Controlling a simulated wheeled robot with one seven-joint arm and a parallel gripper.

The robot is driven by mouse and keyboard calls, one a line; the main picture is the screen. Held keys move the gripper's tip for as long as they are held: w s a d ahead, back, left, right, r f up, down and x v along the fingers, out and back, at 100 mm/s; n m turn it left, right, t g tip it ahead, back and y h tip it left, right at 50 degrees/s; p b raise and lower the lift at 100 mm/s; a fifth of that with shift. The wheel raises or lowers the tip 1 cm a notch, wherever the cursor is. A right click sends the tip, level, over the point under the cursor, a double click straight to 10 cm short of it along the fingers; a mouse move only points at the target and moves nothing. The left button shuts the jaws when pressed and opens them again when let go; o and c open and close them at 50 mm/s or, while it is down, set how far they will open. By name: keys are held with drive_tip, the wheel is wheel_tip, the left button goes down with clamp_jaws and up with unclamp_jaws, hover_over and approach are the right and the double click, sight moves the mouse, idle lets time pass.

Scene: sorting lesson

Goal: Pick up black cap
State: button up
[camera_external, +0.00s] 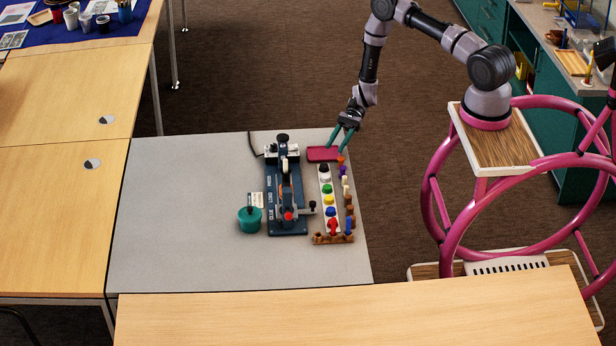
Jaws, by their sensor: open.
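The black cap (324,168) appears to be the dark round piece at the far end of a white strip (323,180) on the grey table. Below it in the strip are white, green, yellow, blue and red pieces. My gripper (335,150) has two teal fingers, spread apart with nothing seen between them. It is above or beside the dark red tray (320,154), just beyond and right of the black cap. I cannot tell its exact height.
A dark blue press-like device (285,195) stands left of the strip. A teal pot (249,219) is left of it. Small coloured pieces (346,190) line the strip's right side, and a brown rack (333,239) lies at its near end. The grey table's left part is clear.

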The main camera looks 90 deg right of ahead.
sight(324, 165)
drive_tip(key=x, duration=0.7)
drive_tip(key=shift+a+f, duration=0.1)
drive_tip(key=shift+f, duration=0.1)
clamp_jaws()
